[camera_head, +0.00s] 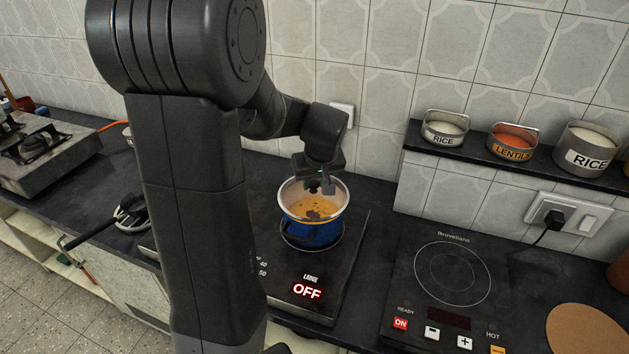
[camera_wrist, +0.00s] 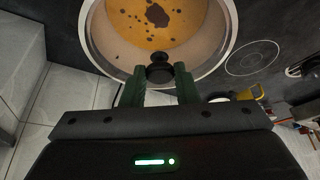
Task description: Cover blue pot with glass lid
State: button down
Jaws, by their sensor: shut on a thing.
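The blue pot (camera_head: 308,234) stands on the left cooktop, which reads OFF. Orange-brown food with dark bits shows inside it, and it also shows from above in the wrist view (camera_wrist: 190,45). My gripper (camera_head: 320,186) is over the pot. In the wrist view, my gripper's green fingers (camera_wrist: 158,84) are shut on the dark knob of the glass lid (camera_wrist: 159,70). The clear lid lies over the pot's mouth. Its glass is hard to make out, and I cannot tell whether its rim touches the pot or hovers just above it.
A second cooktop (camera_head: 452,280) on the right is bare and reads ON. A wall shelf (camera_head: 470,152) holds labelled rice and lentil containers (camera_head: 514,142). A gas stove (camera_head: 40,150) is at far left. A round brown board (camera_head: 583,332) lies at right.

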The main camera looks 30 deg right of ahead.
jog(key=shift+f+b, duration=0.8)
dwell(0.4)
jog(key=c, duration=1)
grip_release()
jog(key=shift+c, duration=0.2)
jog(key=v, duration=1.4)
jog(key=shift+b, duration=0.4)
jog(key=shift+f, duration=0.1)
jog(key=p+x, duration=0.1)
jog(key=x, duration=1.2)
jog(key=shift+w+f, duration=0.2)
jog(key=shift+f, duration=0.05)
jog(key=shift+r, duration=0.15)
